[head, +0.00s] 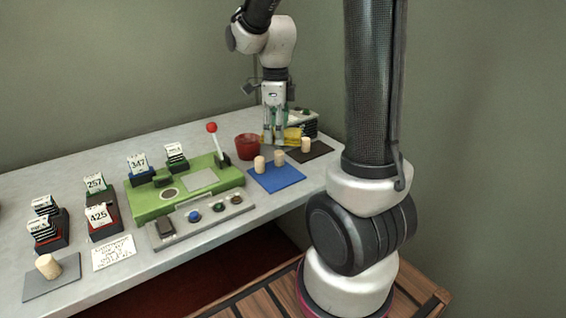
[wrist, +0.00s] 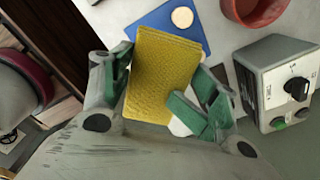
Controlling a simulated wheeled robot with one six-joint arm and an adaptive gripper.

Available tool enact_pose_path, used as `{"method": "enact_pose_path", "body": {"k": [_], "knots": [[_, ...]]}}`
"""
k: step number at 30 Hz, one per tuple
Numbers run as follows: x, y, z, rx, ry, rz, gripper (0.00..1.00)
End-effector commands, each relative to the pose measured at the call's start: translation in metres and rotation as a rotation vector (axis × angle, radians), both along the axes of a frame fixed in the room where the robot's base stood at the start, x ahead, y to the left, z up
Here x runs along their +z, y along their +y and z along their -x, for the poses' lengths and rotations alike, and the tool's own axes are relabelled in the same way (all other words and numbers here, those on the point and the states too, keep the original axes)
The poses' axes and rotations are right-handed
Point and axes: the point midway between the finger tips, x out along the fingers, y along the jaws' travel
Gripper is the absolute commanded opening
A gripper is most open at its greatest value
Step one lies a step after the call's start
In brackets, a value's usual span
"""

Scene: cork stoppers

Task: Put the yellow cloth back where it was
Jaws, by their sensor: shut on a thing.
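The yellow cloth (head: 293,135) is at the far right end of the table, partly hidden behind my gripper (head: 274,142). In the wrist view the cloth (wrist: 163,75) is a flat, textured yellow rectangle between the green-padded fingers of my gripper (wrist: 155,92). The gripper points down and is shut on the cloth. I cannot tell whether the cloth touches the table.
A red bowl (head: 247,147) stands left of the gripper. A blue mat (head: 277,181) with two corks lies in front, and a dark mat (head: 322,153) with a cork (head: 306,144) to the right. A grey dial box (wrist: 290,95) is close by. A green board with a red-knobbed lever (head: 212,128) is further left.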

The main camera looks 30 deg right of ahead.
Motion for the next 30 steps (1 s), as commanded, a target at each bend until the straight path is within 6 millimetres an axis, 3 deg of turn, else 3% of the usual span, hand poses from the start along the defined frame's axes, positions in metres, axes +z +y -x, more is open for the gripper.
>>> {"method": "enact_pose_path", "body": {"k": [3, 14, 30], "knots": [[-0.022, 0.0, 0.0, 0.001, 0.003, 0.0, 0.21], [-0.067, 0.0, 0.0, 0.001, 0.003, 0.0, 0.21], [-0.078, 0.0, 0.0, 0.001, 0.0, 0.0, 0.21]]}}
